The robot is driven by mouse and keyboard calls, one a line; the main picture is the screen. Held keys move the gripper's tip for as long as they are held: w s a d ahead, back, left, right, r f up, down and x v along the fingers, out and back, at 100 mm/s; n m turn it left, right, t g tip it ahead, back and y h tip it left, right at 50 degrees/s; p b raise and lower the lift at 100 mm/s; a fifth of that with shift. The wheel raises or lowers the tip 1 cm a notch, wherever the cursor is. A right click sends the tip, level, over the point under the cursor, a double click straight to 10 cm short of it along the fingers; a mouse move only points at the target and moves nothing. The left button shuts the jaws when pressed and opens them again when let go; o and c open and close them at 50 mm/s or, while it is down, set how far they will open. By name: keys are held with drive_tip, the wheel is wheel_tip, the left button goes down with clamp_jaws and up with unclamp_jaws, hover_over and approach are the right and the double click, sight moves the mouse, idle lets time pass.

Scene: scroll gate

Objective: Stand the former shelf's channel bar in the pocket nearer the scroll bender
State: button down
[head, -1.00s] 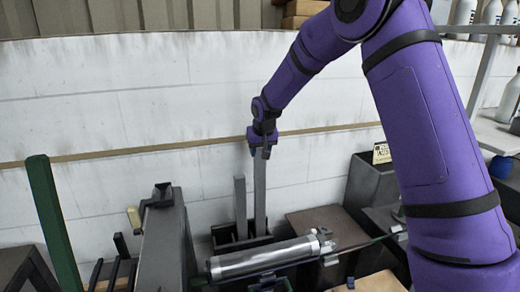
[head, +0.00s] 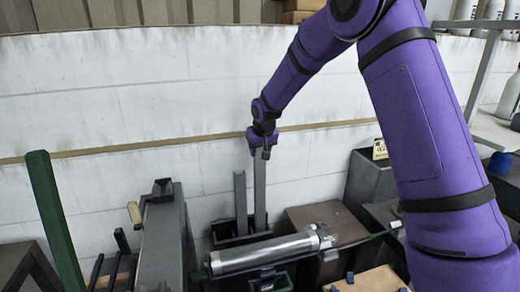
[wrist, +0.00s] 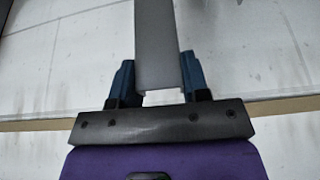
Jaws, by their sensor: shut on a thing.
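My gripper (head: 261,152) is shut on the top end of a grey channel bar (head: 260,195), which hangs upright below it. In the wrist view the bar (wrist: 157,45) runs away from between the two blue fingertips (wrist: 158,85), and its U-shaped end shows. The bar's lower end is at the dark pocket box (head: 226,238), on its right side. I cannot tell whether it rests on the bottom. A second grey bar (head: 240,205) stands upright in the box, just left of the held one. I cannot tell which machine is the scroll bender.
A silver cylinder (head: 262,254) lies across the front of the box. A grey machine (head: 165,240) stands to the left, with a green post (head: 55,220) farther left. A brown-topped block (head: 325,218) is on the right. The white wall (head: 130,110) is behind.

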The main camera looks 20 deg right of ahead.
sight(261, 167)
drive_tip(key=shift+f, duration=4.5)
idle(1.0)
drive_tip(key=shift+c, duration=0.2)
unclamp_jaws()
idle(0.3)
drive_tip(key=shift+r, duration=3.5)
